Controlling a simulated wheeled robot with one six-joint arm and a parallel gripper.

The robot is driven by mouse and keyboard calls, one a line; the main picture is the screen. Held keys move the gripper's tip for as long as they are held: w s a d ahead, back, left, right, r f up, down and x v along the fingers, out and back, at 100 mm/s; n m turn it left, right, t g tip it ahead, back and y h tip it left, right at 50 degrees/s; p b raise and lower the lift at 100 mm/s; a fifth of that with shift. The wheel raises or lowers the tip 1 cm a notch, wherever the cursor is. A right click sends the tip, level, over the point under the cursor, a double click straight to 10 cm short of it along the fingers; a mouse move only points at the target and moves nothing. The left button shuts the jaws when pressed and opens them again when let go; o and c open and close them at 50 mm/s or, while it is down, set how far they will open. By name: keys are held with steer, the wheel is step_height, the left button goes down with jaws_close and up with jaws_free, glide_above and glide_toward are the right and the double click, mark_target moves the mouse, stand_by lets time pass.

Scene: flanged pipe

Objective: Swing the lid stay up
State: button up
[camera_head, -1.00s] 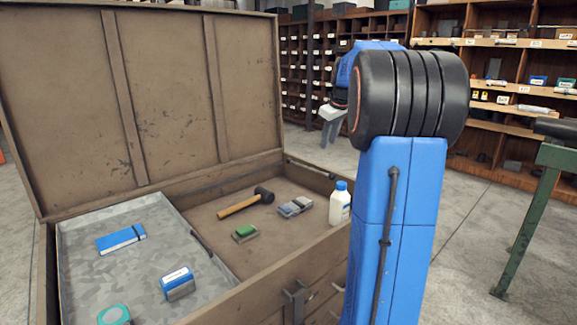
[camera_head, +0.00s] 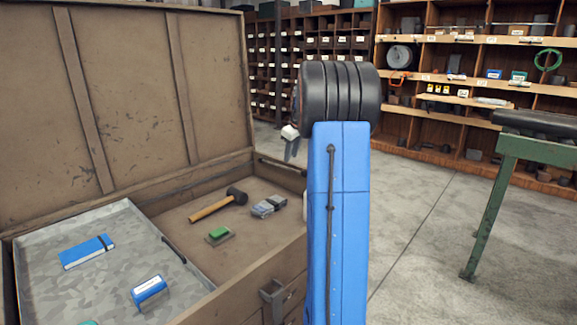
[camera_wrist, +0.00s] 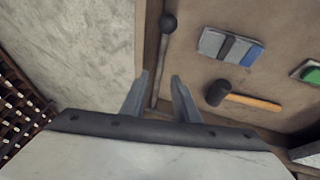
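The lid stay (camera_head: 281,166) is a thin dark rod lying along the right side wall of the open brown chest (camera_head: 262,258). In the wrist view the stay (camera_wrist: 160,60) runs lengthwise and ends in a dark round knob at the top. My gripper (camera_wrist: 160,76) is open, with one fingertip on each side of the rod in the picture; I cannot tell the height gap. In the head view my gripper (camera_head: 291,152) points down near the stay, partly hidden by my arm. The lid (camera_head: 140,95) stands open, leaning back.
The chest holds a mallet (camera_head: 222,203), a green-topped block (camera_head: 219,235), a grey-blue item (camera_head: 269,206) and a metal tray (camera_head: 105,285) with blue items. A green stand (camera_head: 500,190) is at right, shelves behind. The floor between is clear.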

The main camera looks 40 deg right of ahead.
steer(key=x, duration=0.6)
steer(key=shift+w+f, duration=0.2)
steer(key=shift+f, duration=0.05)
jaws_close()
stand_by(1.2)
